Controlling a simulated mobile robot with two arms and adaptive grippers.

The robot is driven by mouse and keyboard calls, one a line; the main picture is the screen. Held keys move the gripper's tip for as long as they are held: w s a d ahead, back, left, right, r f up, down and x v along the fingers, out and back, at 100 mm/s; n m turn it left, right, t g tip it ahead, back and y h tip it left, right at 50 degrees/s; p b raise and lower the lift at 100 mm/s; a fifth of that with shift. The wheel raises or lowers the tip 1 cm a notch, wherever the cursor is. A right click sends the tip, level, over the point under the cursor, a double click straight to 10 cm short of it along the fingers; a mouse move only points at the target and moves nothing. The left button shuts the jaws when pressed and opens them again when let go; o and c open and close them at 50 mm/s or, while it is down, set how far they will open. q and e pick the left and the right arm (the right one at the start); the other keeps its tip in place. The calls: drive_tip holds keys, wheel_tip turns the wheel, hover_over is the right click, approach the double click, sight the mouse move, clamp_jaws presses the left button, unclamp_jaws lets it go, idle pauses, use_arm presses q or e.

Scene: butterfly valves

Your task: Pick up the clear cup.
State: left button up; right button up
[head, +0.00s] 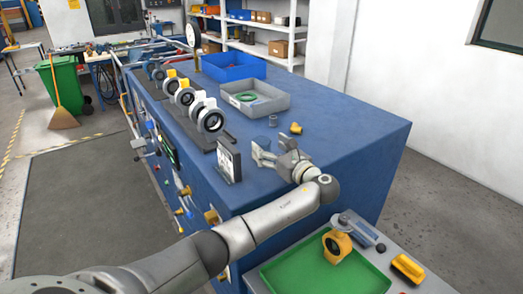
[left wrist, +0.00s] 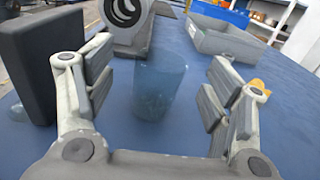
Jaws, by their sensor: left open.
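The clear cup (left wrist: 158,88) is a bluish see-through tumbler standing upright on the blue bench top. In the left wrist view it stands ahead of my left gripper (left wrist: 158,95), roughly centred between the spread fingers, with a gap to each. In the head view the cup (head: 262,142) is small and faint beside the fingers. My left gripper (head: 276,151) is open and empty, low over the bench. My right gripper is not in view.
A dark-backed panel (head: 229,161) stands close to the left finger. A yellow fitting (head: 296,128) is near the right finger. Valves (head: 209,117) line the left bench edge. A grey tray (head: 268,108) and blue bin (head: 236,73) stand behind. The bench's right side is clear.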

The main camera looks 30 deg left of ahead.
sight(261, 141)
use_arm(q)
drive_tip(key=p+x, duration=0.1)
drive_tip(key=x, duration=0.2)
drive_tip(key=shift+w+a+p, duration=0.3)
drive_tip(key=shift+w+a+f, duration=0.1)
drive_tip(key=shift+a+f, duration=0.05)
drive_tip(key=shift+a, duration=0.4)
drive_tip(key=shift+d, duration=0.1)
drive_tip(key=shift+c, duration=0.8)
drive_tip(key=c, duration=0.9)
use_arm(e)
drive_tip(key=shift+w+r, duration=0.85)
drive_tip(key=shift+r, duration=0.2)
